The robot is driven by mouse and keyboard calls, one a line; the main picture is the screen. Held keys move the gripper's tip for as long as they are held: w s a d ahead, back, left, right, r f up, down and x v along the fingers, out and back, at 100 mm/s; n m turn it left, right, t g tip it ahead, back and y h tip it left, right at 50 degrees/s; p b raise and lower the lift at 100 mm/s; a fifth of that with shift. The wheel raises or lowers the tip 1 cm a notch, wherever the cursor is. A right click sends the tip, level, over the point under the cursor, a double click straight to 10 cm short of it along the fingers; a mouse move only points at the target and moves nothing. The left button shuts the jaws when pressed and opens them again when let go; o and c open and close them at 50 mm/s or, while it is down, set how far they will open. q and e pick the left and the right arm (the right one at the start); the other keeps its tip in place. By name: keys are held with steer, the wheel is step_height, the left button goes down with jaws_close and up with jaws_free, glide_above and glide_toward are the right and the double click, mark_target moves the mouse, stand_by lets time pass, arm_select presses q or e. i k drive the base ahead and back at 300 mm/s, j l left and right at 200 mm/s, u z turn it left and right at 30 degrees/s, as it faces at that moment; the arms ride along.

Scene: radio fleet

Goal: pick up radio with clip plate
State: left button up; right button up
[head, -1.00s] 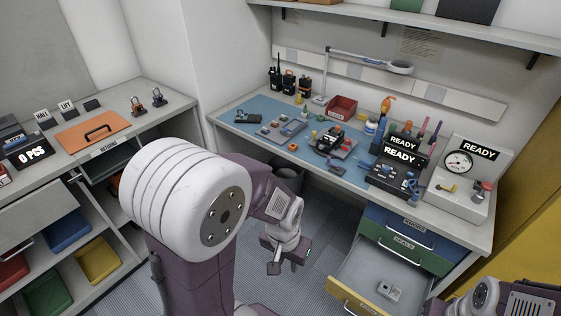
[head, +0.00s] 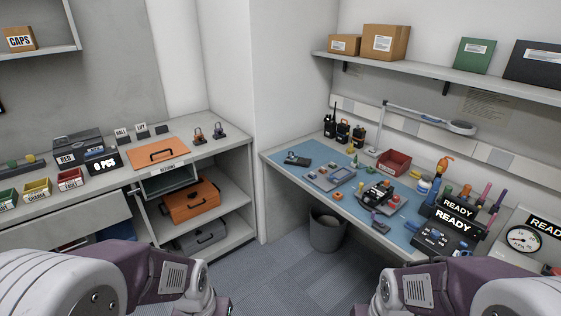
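Several dark handheld radios stand upright at the back left of the bench: one with a tall antenna (head: 330,124), one beside it (head: 343,132) and a third (head: 358,135). A dark handheld device, possibly another radio (head: 297,160), lies flat on the blue mat (head: 283,171). I cannot make out a clip plate on any of them at this size. Parts of my two arms show along the bottom edge, left and right, well short of the bench. Both grippers are below the picture.
The bench holds a parts tray (head: 330,178), a black fixture (head: 378,194), a red bin (head: 393,162), a lamp (head: 455,127) and READY displays (head: 457,220). A grey waste bin (head: 327,230) stands below. A left counter (head: 225,146) carries an orange panel (head: 158,153). Floor between is clear.

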mark_target(300, 161)
steer(key=i+j, duration=0.15)
steer(key=i, duration=0.55)
steer(key=i+j, duration=0.15)
steer(key=i, duration=0.6)
steer(key=i+j, duration=0.2)
steer(key=i, duration=0.5)
steer(key=i+j, duration=0.15)
steer(key=i, duration=0.55)
